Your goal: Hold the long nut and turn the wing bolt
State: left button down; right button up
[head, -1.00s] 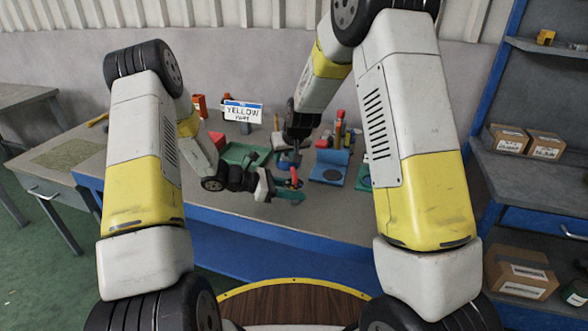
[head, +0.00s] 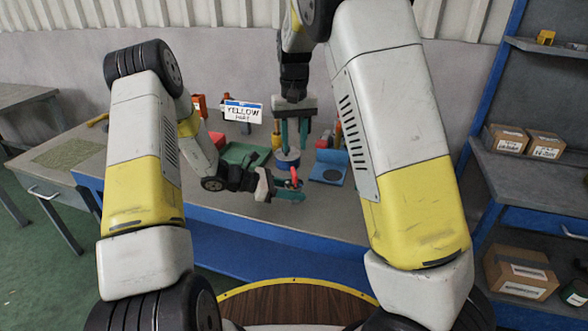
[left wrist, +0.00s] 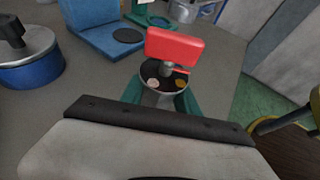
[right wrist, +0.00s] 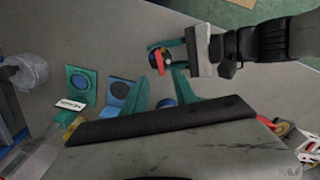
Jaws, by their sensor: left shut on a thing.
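My left gripper (head: 288,192) is shut on the long nut, low over the front of the bench. In the left wrist view, the long nut (left wrist: 163,97) stands between the teal fingers, its round top showing a pale and a yellow spot. The wing bolt, with its flat red wing (left wrist: 174,46), sits on top of the nut; the red wing also shows in the head view (head: 294,176) and right wrist view (right wrist: 158,58). My right gripper (head: 294,138) is open and empty, fingers down, above and behind the wing bolt.
A blue round pot with a dark knob (left wrist: 30,68) stands behind the left gripper. A blue stand with a black disc (head: 330,170) is to its right. A green tray (head: 240,154) and a sign card (head: 243,112) are at the left. The bench front is clear.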

aim_at(294, 171)
notch_tip(294, 171, down, 9)
jog(key=shift+f, duration=0.1)
dwell(0.3)
grip_shut()
